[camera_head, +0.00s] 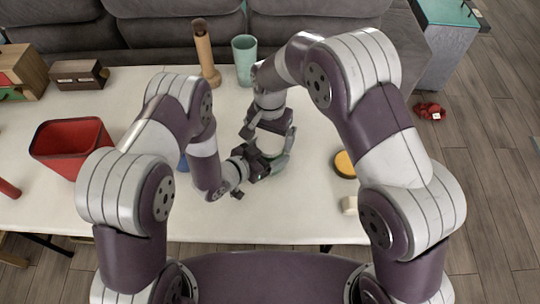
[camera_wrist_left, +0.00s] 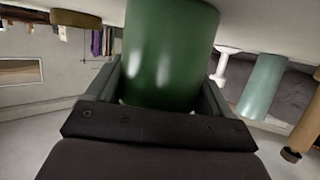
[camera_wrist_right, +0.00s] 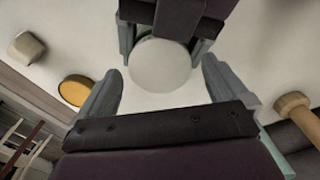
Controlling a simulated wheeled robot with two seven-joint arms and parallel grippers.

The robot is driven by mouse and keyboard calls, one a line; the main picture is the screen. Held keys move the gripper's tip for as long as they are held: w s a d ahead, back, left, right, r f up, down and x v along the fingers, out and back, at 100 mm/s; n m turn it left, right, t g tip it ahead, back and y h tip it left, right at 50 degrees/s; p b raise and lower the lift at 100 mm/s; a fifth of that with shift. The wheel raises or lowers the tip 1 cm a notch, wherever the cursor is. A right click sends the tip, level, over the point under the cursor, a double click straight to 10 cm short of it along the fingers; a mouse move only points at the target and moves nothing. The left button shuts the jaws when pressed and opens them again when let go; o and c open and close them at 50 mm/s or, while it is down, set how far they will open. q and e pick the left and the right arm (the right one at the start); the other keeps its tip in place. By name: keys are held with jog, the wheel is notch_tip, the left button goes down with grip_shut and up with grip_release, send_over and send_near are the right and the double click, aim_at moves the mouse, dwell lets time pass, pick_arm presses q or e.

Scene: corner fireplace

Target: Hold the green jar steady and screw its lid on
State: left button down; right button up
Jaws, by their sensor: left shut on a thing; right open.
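The green jar (camera_wrist_left: 168,50) is between the fingers of my left gripper (camera_wrist_left: 165,85), which is shut on it. In the head view, the jar is largely hidden by my left gripper (camera_head: 270,163) and right gripper (camera_head: 270,132). In the right wrist view, a pale round disc (camera_wrist_right: 160,65), seemingly the lid on top of the jar, lies beyond and between the fingertips of my right gripper (camera_wrist_right: 160,85). That gripper is open, with a gap on both sides of the disc. I cannot tell how the lid sits on the jar.
A red bin (camera_head: 70,148) and wooden box (camera_head: 79,74) stand at the left. A wooden mill (camera_head: 205,55) and teal cup (camera_head: 244,60) stand at the back. A yellow round thing (camera_head: 345,163) and a cream block (camera_head: 349,205) lie at the right.

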jog(key=shift+f, duration=0.45)
jog(key=shift+c, duration=0.3)
jog(key=c, duration=1)
jog(key=shift+m, duration=0.8)
jog(key=o, duration=1.1)
jog(key=shift+c, duration=0.2)
jog(key=shift+r, duration=2.3)
